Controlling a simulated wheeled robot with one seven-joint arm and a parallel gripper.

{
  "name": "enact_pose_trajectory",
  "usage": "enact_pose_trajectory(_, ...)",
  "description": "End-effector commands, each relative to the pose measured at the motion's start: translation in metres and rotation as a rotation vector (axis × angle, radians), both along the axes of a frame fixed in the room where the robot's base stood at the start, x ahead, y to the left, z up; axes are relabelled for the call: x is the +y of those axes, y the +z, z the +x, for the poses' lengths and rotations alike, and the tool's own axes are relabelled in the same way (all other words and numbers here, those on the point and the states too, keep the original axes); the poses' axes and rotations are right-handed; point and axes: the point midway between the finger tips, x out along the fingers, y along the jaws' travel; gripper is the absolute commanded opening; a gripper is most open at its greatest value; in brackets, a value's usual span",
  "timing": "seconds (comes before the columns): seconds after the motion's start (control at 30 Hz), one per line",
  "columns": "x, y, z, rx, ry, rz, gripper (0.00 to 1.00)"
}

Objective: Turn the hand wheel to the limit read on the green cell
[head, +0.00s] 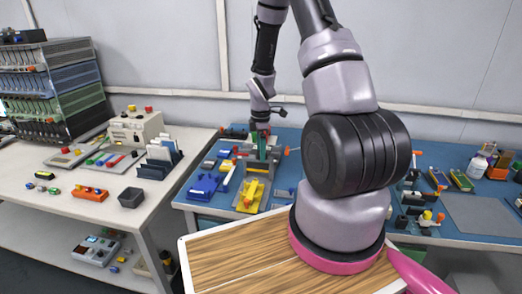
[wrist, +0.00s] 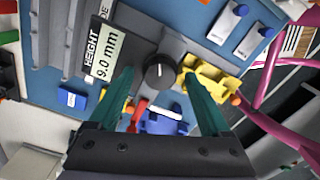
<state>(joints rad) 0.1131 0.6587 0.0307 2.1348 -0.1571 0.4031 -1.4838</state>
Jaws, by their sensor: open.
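The hand wheel appears to be the round black knob (wrist: 159,71) with a white pointer line, on a dark grey block in the wrist view. Beside it a tilted display (wrist: 106,56) reads "HEIGHT 9.0 mm". My gripper (wrist: 159,76) is open, with one teal finger on each side of the knob in the picture. I cannot tell whether the fingertips reach down around the knob or stay above it. In the head view my gripper (head: 261,131) is over the blue bench, where the knob is hidden. I cannot make out the green cell or its reading.
A yellow fixture (wrist: 212,78) and a blue fixture (wrist: 163,122) with a red-handled part (wrist: 139,113) lie close to the knob. The blue bench (head: 235,222) is crowded. A white table (head: 75,207) on the left holds trays, a machine and a dark bin (head: 131,198).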

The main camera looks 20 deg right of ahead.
Motion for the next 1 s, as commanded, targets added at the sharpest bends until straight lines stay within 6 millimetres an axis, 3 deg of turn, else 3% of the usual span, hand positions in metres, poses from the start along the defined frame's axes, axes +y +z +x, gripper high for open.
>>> enact_pose_trajectory(0.03, 0.0, 0.0001, 0.0, 0.0, 0.0, 0.0, 0.82)
enact_pose_trajectory(0.2, -0.0001, 0.0003, 0.0, 0.0, 0.0, 0.0, 0.17)
enact_pose_trajectory(0.23, -0.0001, 0.0003, 0.0, 0.0, -0.001, 0.0, 0.05)
enact_pose_trajectory(0.27, -0.0001, 0.0004, 0.0001, 0.0, -0.001, 0.0, 0.0)
enact_pose_trajectory(0.67, -0.0002, 0.0006, 0.0003, 0.0, -0.078, 0.0, 0.0)
enact_pose_trajectory(1.0, -0.0007, 0.0007, 0.0009, 0.0, -0.346, 0.0, 0.0)
